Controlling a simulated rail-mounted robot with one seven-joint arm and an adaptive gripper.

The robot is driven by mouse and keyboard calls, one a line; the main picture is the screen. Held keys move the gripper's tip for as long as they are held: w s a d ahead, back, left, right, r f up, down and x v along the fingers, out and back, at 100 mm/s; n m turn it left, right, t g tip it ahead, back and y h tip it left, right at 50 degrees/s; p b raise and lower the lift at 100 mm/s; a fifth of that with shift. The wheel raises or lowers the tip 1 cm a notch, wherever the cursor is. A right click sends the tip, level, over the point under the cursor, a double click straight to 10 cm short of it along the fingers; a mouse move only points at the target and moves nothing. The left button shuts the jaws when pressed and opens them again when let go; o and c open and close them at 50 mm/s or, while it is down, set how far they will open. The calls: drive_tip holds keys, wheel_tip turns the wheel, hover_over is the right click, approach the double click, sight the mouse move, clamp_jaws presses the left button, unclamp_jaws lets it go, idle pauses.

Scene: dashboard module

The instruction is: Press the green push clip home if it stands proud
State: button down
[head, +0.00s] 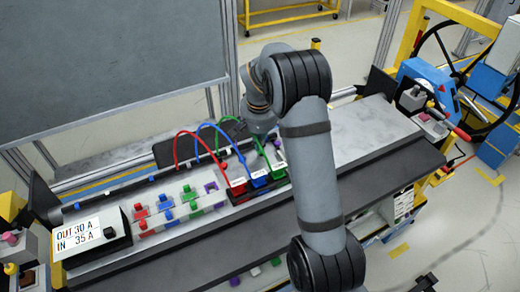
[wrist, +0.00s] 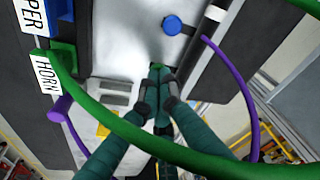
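In the wrist view a small patch of green, which looks like the green push clip (wrist: 157,66), shows right at the tips of my gripper (wrist: 158,78). Most of it is hidden by the fingers, so I cannot tell whether it stands proud or whether the tips touch it. The two teal fingers run close together to one point, with no gap or held object visible between them. In the head view my arm hides the gripper tips and this clip.
A blue round clip (wrist: 172,25) lies beyond the fingertips beside a dark rail. A thick green cable crosses close to the wrist camera from the HORN connector (wrist: 47,72). Red, blue and green plugs (head: 260,178) with arched cables stand left of my arm.

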drive_tip(key=shift+f, duration=0.3)
drive_tip(key=shift+w+p+v, duration=0.25)
drive_tip(key=shift+p+v, duration=0.55)
drive_tip(key=shift+v, duration=0.35)
drive_tip(key=shift+w+p+v, duration=0.25)
drive_tip(key=shift+p+v, duration=0.6)
drive_tip(key=shift+v, duration=0.3)
drive_tip(key=shift+w+p+v, duration=0.2)
drive_tip(key=shift+p+v, duration=0.6)
drive_tip(key=shift+v, duration=0.35)
drive_tip(key=shift+r, duration=0.2)
drive_tip(key=shift+f, duration=0.1)
drive_tip(key=b+x, duration=0.2)
drive_tip(key=x, duration=0.1)
drive_tip(key=s+b+x, duration=0.1)
drive_tip(key=b+x, duration=0.2)
drive_tip(key=x, duration=0.1)
drive_tip(key=shift+s+f+b, duration=0.15)
drive_tip(key=shift+f+b, duration=0.1)
drive_tip(key=shift+b, duration=0.05)
drive_tip(key=shift+r+p, duration=0.35)
